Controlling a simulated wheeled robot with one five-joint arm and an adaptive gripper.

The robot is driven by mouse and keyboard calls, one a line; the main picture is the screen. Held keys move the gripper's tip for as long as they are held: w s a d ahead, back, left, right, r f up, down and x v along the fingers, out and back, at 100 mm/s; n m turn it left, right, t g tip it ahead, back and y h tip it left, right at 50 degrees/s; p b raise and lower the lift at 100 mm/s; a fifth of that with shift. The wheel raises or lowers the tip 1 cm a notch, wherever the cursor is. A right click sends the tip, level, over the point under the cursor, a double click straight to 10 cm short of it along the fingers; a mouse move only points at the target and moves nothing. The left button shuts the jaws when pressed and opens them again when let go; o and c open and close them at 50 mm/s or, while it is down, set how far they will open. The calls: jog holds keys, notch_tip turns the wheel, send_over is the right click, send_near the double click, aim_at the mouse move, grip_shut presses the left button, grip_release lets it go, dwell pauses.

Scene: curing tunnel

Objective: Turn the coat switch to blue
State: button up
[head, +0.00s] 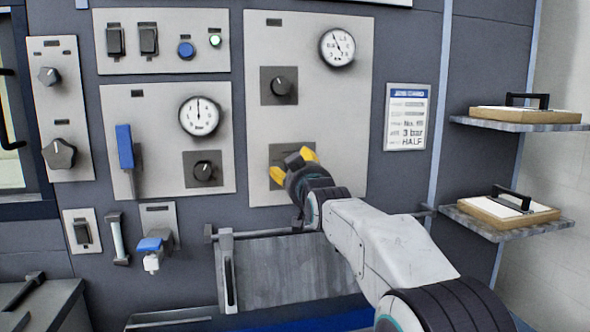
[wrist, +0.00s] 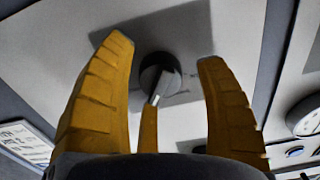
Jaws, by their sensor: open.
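My gripper (head: 293,164) is open in front of the lower dark square plate (head: 285,149) on the tall right-hand panel. The gripper hides most of this plate and whatever knob is on it in the head view. In the wrist view, a dark round knob (wrist: 163,70) with a pale pointer lies between and slightly beyond the yellow fingers of my gripper (wrist: 165,55). A gap shows on both sides of the knob. A narrow yellow piece stands below the pointer. I cannot read any label naming the coat switch or its colours.
Another knob (head: 281,86) and a gauge (head: 337,47) are above on the same panel. A blue lever (head: 125,147) and a third knob (head: 203,171) are on the panel to the left. A job card (head: 407,117) hangs right. Shelves (head: 520,122) project at the far right.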

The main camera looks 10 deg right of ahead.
jog(key=shift+w, duration=0.1)
jog(key=shift+c, duration=0.4)
jog(key=c, duration=1.1)
jog(key=shift+f, duration=0.1)
jog(key=shift+c, duration=0.2)
jog(key=n+b, duration=0.1)
jog(key=n, duration=0.4)
jog(key=shift+f, duration=0.1)
jog(key=n+b, duration=0.1)
jog(key=n, duration=0.4)
jog(key=shift+d, duration=0.1)
jog(key=n+b, duration=0.1)
jog(key=n, duration=0.4)
jog(key=shift+n, duration=0.4)
jog(key=n, duration=0.3)
jog(key=n+b, duration=0.1)
jog(key=shift+r+n, duration=0.25)
jog(key=shift+n, duration=0.05)
